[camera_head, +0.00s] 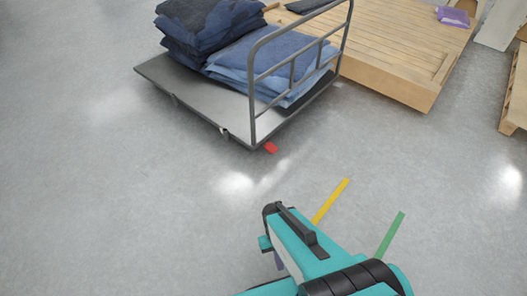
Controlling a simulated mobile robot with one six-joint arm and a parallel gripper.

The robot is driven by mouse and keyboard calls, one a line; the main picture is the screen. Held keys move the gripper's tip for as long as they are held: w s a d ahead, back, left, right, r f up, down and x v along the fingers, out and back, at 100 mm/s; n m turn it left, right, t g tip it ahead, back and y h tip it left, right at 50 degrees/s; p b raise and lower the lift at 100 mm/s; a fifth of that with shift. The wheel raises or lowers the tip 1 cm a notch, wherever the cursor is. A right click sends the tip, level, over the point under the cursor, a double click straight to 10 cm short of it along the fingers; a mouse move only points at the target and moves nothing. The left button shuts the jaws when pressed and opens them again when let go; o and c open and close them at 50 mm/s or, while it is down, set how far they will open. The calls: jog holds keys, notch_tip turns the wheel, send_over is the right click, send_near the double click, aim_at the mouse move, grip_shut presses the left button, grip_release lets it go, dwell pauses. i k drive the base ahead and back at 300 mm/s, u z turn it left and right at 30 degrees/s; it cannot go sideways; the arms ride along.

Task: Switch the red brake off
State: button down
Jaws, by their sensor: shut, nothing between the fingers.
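The red brake (271,148) is a small red pedal low at the near right corner of a grey platform cart (190,95), close to the floor and just below the rail's near post. Its exact tilt is too small to tell. My teal and black arm (305,250) fills the bottom centre, with clear floor between it and the brake. The arm does not touch the cart or the brake. I cannot make out my gripper's fingers in this view.
Folded dark and light blue fabric stacks (265,62) lie on the cart behind its grey rail (252,90). A wooden platform (400,50) stands behind. A wooden pallet (515,95) is at the right. Yellow (330,201) and green (390,235) strips show beside my arm. Left floor is clear.

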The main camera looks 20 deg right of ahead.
aim_at(271, 148)
jog(key=u, duration=0.4)
jog(key=i, duration=0.9)
jog(key=u, duration=0.2)
